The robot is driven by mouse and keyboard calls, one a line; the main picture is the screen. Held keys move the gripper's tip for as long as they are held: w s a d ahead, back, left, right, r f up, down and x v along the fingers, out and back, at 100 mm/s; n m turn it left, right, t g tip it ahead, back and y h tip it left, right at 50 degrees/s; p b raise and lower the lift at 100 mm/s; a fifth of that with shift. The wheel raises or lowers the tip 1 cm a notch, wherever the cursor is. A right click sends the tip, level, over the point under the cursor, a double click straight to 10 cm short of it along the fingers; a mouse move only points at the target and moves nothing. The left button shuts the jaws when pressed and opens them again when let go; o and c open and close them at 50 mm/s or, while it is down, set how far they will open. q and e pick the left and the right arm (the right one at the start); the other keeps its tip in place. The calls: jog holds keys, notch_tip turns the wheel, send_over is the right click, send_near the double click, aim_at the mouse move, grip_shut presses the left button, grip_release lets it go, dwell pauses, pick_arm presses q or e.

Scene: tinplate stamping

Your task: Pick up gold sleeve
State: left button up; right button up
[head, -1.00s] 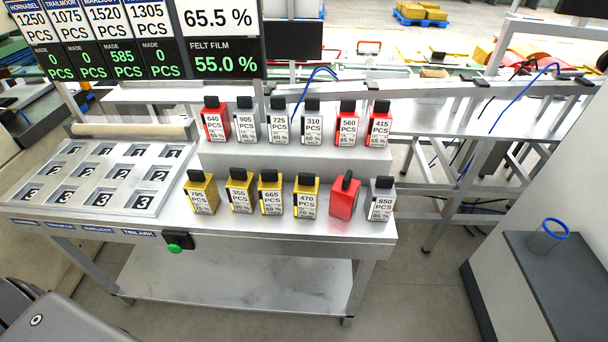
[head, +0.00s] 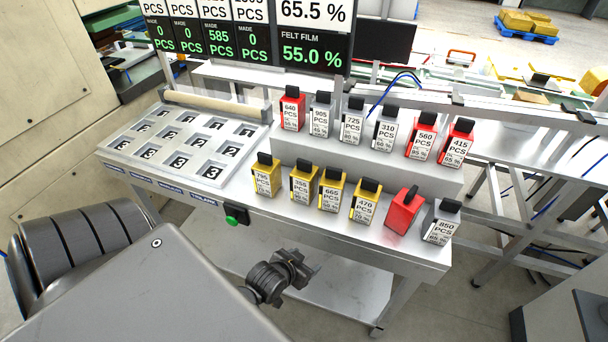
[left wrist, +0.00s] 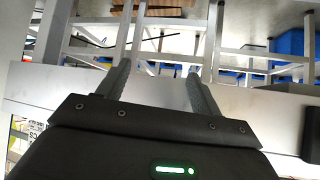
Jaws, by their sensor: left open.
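Several gold sleeves with black tops and white labels stand upright in the front row on the table: 795 (head: 266,177), 355 (head: 303,186), 665 (head: 331,191) and 470 (head: 363,202). My left gripper (head: 300,268) is in front of the table's front edge, apart from the sleeves and nearer the camera. In the left wrist view its two fingers (left wrist: 158,85) are spread with nothing between them. A white-labelled, partly yellow thing (left wrist: 24,135) shows at the lower left there, cut off. My right gripper is not in view.
A red sleeve (head: 404,211) and a grey sleeve (head: 442,223) end the front row. Red and grey sleeves stand on the raised step (head: 365,163) behind. A tray with numbered pockets (head: 185,146) lies left. A green button (head: 233,217) is on the table's front edge.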

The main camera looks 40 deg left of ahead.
pick_arm(q)
notch_tip(320, 180, up, 11)
jog(key=a+t, duration=0.2)
jog(key=n+t+y, duration=0.3)
jog(key=t+y, duration=0.1)
jog(key=t, duration=0.2)
send_near(303, 164)
jog(key=w, duration=0.3)
jog(key=p+x, duration=0.1)
jog(key=x, duration=0.3)
jog(key=shift+w+a+f+p, duration=0.15)
jog(key=shift+a+p, duration=0.1)
jog(key=shift+p, duration=0.1)
jog(key=shift+w+r, duration=0.2)
jog(key=shift+w, duration=0.05)
jog(key=p+x, duration=0.1)
jog(key=x, duration=0.1)
jog(key=p+x, duration=0.1)
jog(key=shift+w+a, duration=0.3)
jog(key=shift+a, duration=0.05)
jog(key=shift+w+a+f, duration=0.1)
jog(key=shift+w+a, duration=0.05)
jog(key=shift+w, duration=0.3)
